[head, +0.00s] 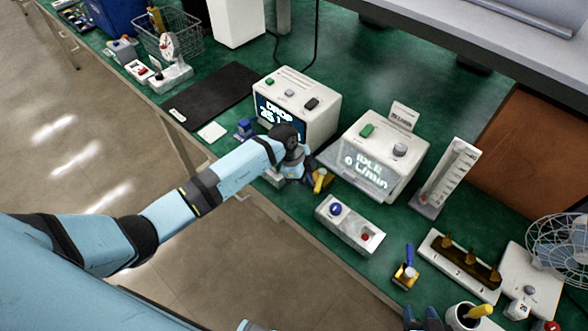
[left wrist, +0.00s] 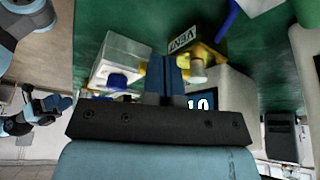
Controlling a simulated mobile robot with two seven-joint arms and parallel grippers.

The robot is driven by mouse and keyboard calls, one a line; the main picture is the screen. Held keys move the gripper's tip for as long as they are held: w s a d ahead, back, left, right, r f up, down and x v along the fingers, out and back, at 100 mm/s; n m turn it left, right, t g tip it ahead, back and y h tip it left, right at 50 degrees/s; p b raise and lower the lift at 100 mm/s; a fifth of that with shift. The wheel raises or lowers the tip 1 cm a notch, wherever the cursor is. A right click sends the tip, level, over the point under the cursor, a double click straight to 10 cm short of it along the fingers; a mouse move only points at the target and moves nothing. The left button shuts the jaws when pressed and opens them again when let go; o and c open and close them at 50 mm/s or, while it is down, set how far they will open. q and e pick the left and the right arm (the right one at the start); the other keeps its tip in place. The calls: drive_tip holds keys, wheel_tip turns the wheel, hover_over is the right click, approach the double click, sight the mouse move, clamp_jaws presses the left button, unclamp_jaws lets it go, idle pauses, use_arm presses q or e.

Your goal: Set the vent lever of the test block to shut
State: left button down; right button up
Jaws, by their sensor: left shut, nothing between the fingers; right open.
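The test block (left wrist: 122,55) shows in the left wrist view as a pale block with a blue knob (left wrist: 117,80). Beside it is a brass-yellow part with a VENT label (left wrist: 184,39) and a short yellow lever (left wrist: 197,72). In the head view the yellow lever (head: 319,181) stands just right of my left gripper (head: 305,178), and my wrist hides most of the block. My left gripper (left wrist: 166,75) is shut and empty, its fingers close beside the lever; I cannot tell whether they touch. My right gripper (head: 425,318) is open at the bottom edge.
A DROP display box (head: 310,115) stands behind my left wrist, and an IDLE flow box (head: 375,155) to its right. A white box with blue and red knobs (head: 350,225) lies in front. A blue-handled brass valve (head: 405,275) stands further right. The black mat (head: 215,92) is bare.

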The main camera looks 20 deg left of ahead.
use_arm(q)
drive_tip(key=shift+d, duration=0.45)
drive_tip(key=shift+d+r+p, duration=0.2)
drive_tip(key=shift+d+p, duration=0.45)
drive_tip(key=shift+p, duration=0.05)
drive_tip(key=shift+d+f, duration=0.15)
